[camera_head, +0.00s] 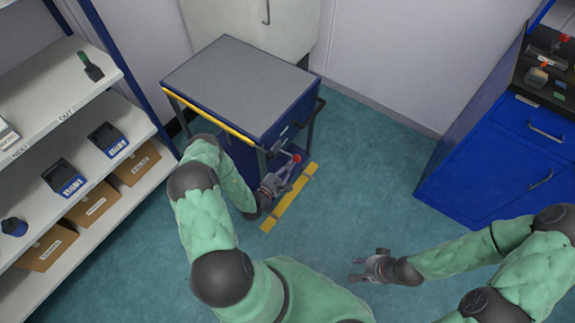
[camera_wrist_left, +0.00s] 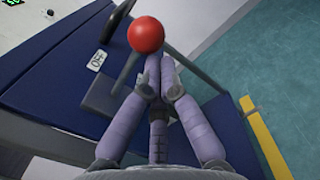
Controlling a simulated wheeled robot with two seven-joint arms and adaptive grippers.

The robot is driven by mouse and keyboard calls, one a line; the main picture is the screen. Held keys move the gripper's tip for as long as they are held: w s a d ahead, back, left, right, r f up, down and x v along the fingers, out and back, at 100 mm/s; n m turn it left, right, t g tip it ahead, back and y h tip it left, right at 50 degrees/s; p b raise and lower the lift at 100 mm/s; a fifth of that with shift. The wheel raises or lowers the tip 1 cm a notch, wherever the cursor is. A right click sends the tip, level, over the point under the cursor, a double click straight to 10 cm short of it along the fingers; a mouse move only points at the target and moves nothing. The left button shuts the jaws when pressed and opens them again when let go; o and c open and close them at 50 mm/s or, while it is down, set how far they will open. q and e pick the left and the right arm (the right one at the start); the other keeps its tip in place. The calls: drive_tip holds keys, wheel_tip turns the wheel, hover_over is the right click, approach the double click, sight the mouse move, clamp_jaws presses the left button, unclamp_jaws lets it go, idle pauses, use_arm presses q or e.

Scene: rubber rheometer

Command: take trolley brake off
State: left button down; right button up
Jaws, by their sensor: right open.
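The trolley (camera_head: 240,85) has a grey top, a blue body and a yellow strip along its front edge. Its brake lever has a red ball knob (camera_head: 297,158), which shows large in the left wrist view (camera_wrist_left: 146,34). The lever's grey stem (camera_wrist_left: 127,72) runs down and left from the ball, partly behind my fingers. My left gripper (camera_head: 287,173) is at the lever. Its purple fingers come together at the tips (camera_wrist_left: 158,68), just below the ball; the stem shows outside them, and contact is unclear. My right gripper (camera_head: 366,267) is open and empty above the floor.
A yellow floor strip (camera_head: 290,197) lies beside the trolley. A shelf rack (camera_head: 85,100) with boxes and devices stands at the left, a blue cabinet (camera_head: 500,150) at the right. A small white label (camera_wrist_left: 97,60) is near the lever. The middle floor is clear.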

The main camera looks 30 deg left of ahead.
use_arm(q)
drive_tip(key=shift+d+r+n+p, duration=0.1)
drive_tip(key=shift+r+n+p, duration=0.5)
drive_tip(key=shift+r+n, duration=0.35)
use_arm(e)
drive_tip(key=shift+r, duration=0.75)
use_arm(q)
drive_tip(key=shift+r, duration=0.15)
